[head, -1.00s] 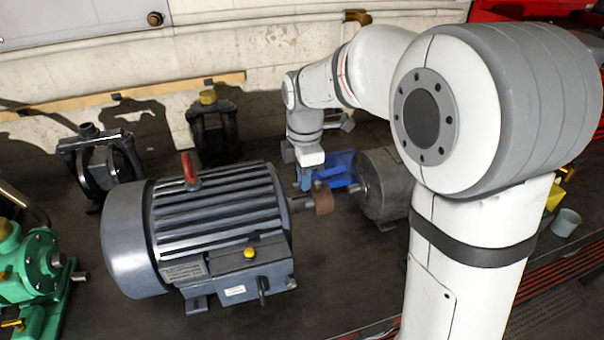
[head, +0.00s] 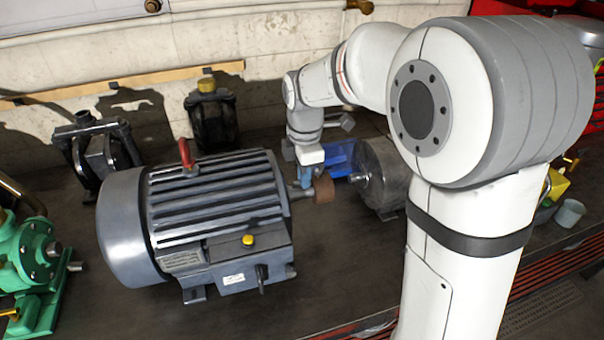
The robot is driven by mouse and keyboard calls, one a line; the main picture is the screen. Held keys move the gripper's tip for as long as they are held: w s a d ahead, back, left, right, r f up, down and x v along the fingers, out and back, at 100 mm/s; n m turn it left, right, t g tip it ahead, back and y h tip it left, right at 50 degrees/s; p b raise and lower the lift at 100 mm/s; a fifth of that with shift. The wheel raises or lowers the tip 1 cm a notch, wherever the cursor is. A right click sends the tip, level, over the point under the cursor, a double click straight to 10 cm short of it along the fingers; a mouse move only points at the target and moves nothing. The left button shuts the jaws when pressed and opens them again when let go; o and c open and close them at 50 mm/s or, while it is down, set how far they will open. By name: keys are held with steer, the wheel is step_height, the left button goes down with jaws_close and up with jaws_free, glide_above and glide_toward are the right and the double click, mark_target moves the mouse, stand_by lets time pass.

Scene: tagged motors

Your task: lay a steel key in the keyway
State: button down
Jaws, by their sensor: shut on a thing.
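A large grey-blue motor (head: 215,220) with a red lifting eye lies on the dark bench. Its shaft (head: 298,193) sticks out to the right, with a brown round part (head: 323,188) at its end. My gripper (head: 305,180) points down at the shaft, just left of the brown part. Its blue fingers are shut, and what they hold is too small to make out. The steel key and the keyway cannot be made out; the fingers cover part of the shaft. I cannot tell whether the fingers touch the shaft.
A grey cylindrical machine (head: 380,180) stands right of the shaft, with a blue bin (head: 340,158) behind it. Green pump (head: 32,260) is at the left. Two dark pumps (head: 95,150) (head: 211,118) stand near the wall.

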steer(key=c, duration=1.4)
jaws_free()
steer(key=shift+c, duration=0.2)
steer(key=shift+r, duration=0.1)
step_height(320, 180, up, 7)
steer(key=shift+s+r+b, duration=0.1)
steer(key=shift+r+b, duration=0.1)
steer(key=shift+b, duration=0.15)
steer(key=s+d+f+m+t, duration=0.1)
steer(key=s+d+f+m, duration=0.1)
steer(key=s+d+m, duration=0.4)
steer(key=s+d+f+m+t, duration=0.2)
steer(key=s+d+m, duration=0.5)
steer(key=s+m, duration=0.6)
steer(key=shift+s+d+f+m, duration=0.3)
steer(key=shift+f+m, duration=0.3)
steer(key=shift+m, duration=0.5)
